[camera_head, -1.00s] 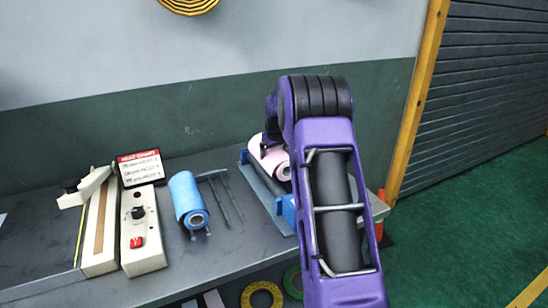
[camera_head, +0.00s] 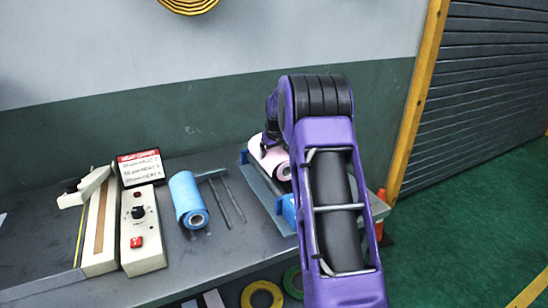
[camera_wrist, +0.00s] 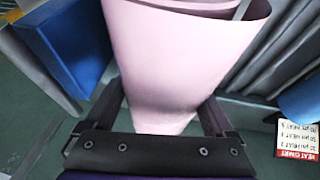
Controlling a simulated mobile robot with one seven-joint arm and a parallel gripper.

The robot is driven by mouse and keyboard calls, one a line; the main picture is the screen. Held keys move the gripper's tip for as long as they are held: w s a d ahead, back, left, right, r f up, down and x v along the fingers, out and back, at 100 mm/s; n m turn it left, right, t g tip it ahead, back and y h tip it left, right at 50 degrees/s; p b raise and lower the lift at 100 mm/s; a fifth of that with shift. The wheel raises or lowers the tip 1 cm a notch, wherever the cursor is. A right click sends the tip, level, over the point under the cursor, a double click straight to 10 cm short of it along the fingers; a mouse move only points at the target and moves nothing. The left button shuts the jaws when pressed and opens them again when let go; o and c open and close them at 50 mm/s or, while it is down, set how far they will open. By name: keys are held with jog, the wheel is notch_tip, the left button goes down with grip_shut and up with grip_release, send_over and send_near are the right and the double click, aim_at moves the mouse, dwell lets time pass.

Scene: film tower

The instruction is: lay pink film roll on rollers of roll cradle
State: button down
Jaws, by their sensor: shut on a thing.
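The pink film roll (camera_head: 268,155) is at the blue-grey roll cradle (camera_head: 264,190), behind my arm in the head view. In the wrist view the pink roll (camera_wrist: 178,55) fills the middle, between the two fingers of my gripper (camera_wrist: 163,108), which is shut on it. A blue block (camera_wrist: 65,45) of the cradle shows to the left of it. The rollers are mostly hidden by the roll and my arm, so I cannot tell whether the roll touches them.
A blue film roll (camera_head: 187,200) lies on the grey bench left of the cradle, beside dark rods (camera_head: 226,198). A control box (camera_head: 142,230) and heat chart sign (camera_head: 140,168) stand further left. An orange cone (camera_head: 381,200) stands at the bench's right end.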

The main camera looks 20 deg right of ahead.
jog(key=shift+f+b, duration=0.35)
jog(key=shift+f, duration=0.2)
dwell(0.4)
jog(key=shift+r+p, duration=0.35)
jog(key=shift+r, duration=0.2)
jog(key=shift+f, duration=0.45)
dwell(1.7)
jog(key=shift+r, duration=0.45)
jog(key=shift+f+b, duration=0.4)
jog(key=shift+f, duration=0.3)
dwell(1.2)
grip_release()
jog(key=shift+f, duration=0.1)
jog(key=v, duration=1.7)
jog(key=shift+s+r+p, duration=0.2)
jog(key=shift+r+p, duration=0.05)
jog(key=shift+p, duration=0.1)
